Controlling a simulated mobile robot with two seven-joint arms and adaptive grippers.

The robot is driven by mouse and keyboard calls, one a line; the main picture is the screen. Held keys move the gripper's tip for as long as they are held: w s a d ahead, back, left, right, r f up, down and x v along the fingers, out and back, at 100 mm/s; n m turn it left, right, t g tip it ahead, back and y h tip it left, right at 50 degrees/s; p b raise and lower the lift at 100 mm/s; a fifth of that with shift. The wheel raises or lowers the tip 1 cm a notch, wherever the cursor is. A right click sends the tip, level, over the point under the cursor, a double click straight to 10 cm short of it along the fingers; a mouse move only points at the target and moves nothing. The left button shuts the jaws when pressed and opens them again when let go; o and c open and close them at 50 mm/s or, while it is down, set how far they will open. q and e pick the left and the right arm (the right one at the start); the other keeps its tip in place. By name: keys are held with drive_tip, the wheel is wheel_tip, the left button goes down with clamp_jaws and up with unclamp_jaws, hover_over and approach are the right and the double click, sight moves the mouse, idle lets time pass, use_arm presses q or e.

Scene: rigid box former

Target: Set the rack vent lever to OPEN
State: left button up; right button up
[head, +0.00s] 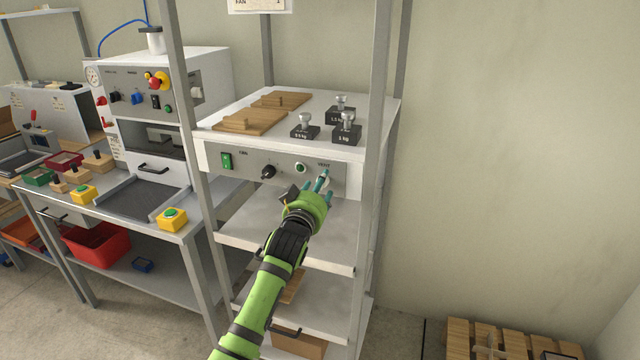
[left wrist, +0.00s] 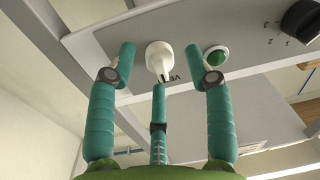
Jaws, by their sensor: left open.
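The vent lever (left wrist: 158,57) shows a white rounded end in the left wrist view, beside the VENT lettering on the rack's front panel (head: 240,164). In the head view it is mostly hidden by my fingers at the panel's right end. My left gripper (head: 317,184) is open in front of it, its teal fingers pointing at the panel. In the left wrist view one finger is on each side of the lever end and a third is below it. I cannot tell whether any finger touches it. The OPEN mark and the lever's setting are not readable.
A green button (head: 301,168), a black knob (head: 268,172) and a green switch (head: 227,161) sit left of the lever. Weights (head: 347,134) and wooden boards (head: 250,121) lie on the shelf above. A rack post (head: 378,130) stands close right of the lever.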

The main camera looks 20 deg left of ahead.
use_arm(q)
drive_tip(key=shift+w+f, duration=0.1)
drive_tip(key=shift+w, duration=0.35)
clamp_jaws()
